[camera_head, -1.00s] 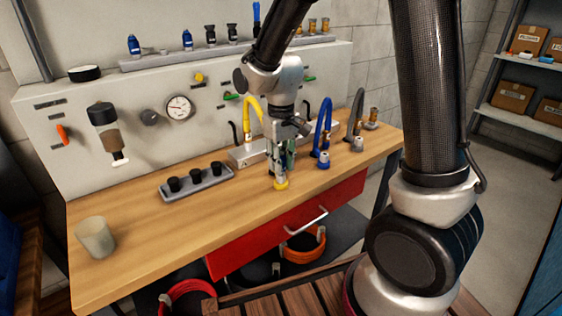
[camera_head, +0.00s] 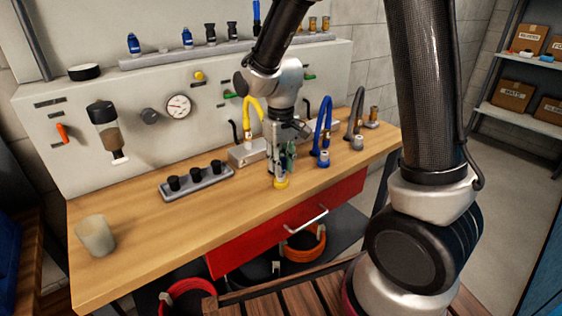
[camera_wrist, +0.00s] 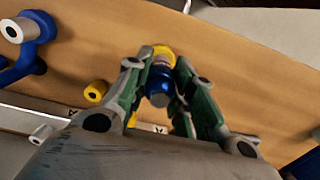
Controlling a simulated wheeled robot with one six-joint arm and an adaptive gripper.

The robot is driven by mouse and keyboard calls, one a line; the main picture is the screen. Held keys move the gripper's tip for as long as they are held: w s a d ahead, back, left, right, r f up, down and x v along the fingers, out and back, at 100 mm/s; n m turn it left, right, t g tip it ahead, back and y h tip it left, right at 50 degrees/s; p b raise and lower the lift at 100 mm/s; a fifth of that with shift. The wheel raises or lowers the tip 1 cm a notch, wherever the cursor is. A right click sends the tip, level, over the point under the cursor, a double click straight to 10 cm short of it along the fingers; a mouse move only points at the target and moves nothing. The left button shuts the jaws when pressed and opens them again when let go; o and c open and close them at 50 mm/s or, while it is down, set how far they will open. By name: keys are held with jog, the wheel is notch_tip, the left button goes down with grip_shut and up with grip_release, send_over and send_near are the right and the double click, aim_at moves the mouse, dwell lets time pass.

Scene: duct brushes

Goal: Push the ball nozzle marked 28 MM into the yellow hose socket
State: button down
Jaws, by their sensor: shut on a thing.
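My gripper (camera_head: 281,170) points down over the front part of the workbench. In the wrist view its green-padded fingers are shut on a blue nozzle (camera_wrist: 159,83) with a grey end. The yellow socket (camera_head: 281,184) is right below the fingertips in the head view. In the wrist view the yellow socket (camera_wrist: 164,51) shows just beyond the nozzle, with a pale band between them. The nozzle looks in line with the socket, but I cannot tell how deep it sits. No 28 MM marking is readable. The fingers hide most of the nozzle in the head view.
A yellow hose (camera_head: 249,112) arches behind my gripper. A blue hose (camera_head: 324,130) and a grey hose (camera_head: 356,118) stand to its right. A grey rack with black cups (camera_head: 196,181) and a beaker (camera_head: 95,236) are left. The bench front between them is clear.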

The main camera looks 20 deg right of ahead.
jog(key=c, duration=1.1)
grip_release()
jog(key=shift+c, duration=0.2)
notch_tip(320, 180, up, 12)
